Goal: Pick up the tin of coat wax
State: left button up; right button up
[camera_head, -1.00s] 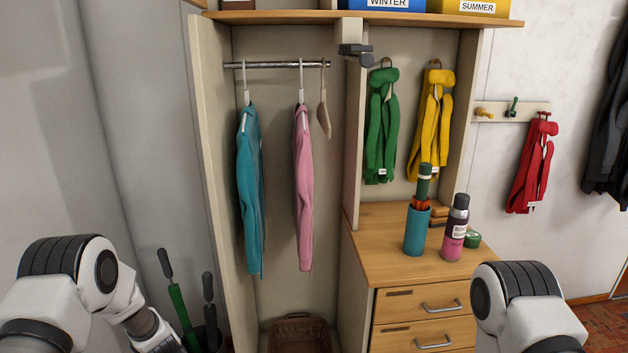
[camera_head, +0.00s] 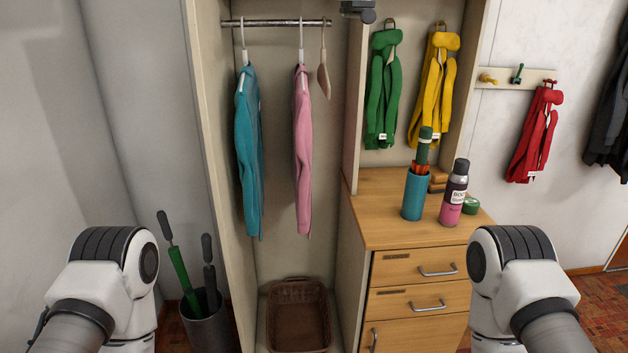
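A small round green tin (camera_head: 471,204) lies on the wooden top of the drawer chest (camera_head: 400,232), near its right edge. It fits the tin of coat wax, but I cannot read its label. A pink and dark spray can (camera_head: 454,194) stands just left of it and partly in front of it. My two arms show at the lower left and lower right, in front of the closet. Neither gripper is in view.
A teal cup (camera_head: 416,196) holding a green folding umbrella (camera_head: 424,146) stands left of the can, with brown brushes (camera_head: 438,180) behind. The front left of the chest top is clear. A wicker basket (camera_head: 298,318) and an umbrella bin (camera_head: 206,326) stand low down.

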aim_at(470, 207)
jog(key=k+l+u, duration=0.15)
jog(key=l, duration=1.7)
jog(key=i+l, duration=0.15)
jog(key=l, duration=1)
jog(key=i+l, duration=0.15)
jog(key=i+l+u, duration=0.1)
jog(key=i+l, duration=0.2)
jog(key=i, duration=0.2)
jog(key=i+l+u, duration=0.1)
jog(key=i+l, duration=0.2)
jog(key=i, duration=0.25)
jog(key=i+l+u, duration=0.1)
jog(key=l, duration=0.5)
jog(key=i+l+u, duration=0.1)
jog(key=l, duration=0.5)
jog(key=i+l+u, duration=0.15)
jog(key=l, duration=0.45)
jog(key=i+l+u, duration=0.1)
jog(key=l, duration=0.5)
